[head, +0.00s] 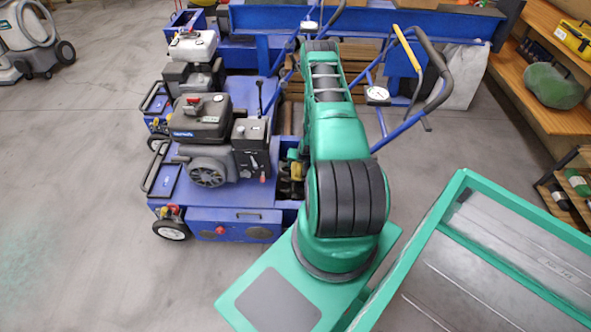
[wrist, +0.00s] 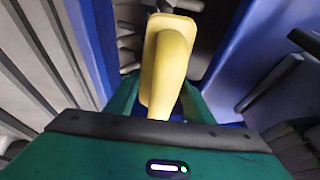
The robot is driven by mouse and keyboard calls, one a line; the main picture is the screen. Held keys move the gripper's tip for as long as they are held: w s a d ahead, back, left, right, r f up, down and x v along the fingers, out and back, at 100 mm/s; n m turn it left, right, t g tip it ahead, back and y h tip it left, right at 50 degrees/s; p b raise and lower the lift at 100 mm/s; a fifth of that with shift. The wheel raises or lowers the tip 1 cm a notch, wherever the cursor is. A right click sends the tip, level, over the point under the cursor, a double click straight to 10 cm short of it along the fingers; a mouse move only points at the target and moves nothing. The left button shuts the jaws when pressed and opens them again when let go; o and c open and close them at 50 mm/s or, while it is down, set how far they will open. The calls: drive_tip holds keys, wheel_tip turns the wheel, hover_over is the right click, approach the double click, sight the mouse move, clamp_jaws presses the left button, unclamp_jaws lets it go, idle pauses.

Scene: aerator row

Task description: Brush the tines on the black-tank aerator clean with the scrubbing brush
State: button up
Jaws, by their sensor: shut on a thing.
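The black-tank aerator (head: 202,118) is the nearer of two blue machines left of my arm in the head view. Its dark tines (head: 289,188) show in the opening at the right of its body, partly covered by my arm. My gripper (wrist: 160,100) is shut on the yellow scrubbing brush (wrist: 168,62) in the wrist view. The brush points away from me, between blue walls, with dark tine-like pieces (wrist: 126,42) beyond and to its left. A bit of yellow (head: 297,170) shows by the tines in the head view. I cannot tell whether the bristles touch the tines.
The white-tank aerator (head: 192,46) stands just behind. Handlebars with a gauge (head: 377,94) rise right of my arm. A green-framed trailer or bin (head: 500,260) fills the lower right. A wooden shelf (head: 535,100) stands at the right.

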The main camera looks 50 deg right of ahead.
drive_tip(key=shift+r, duration=3.8)
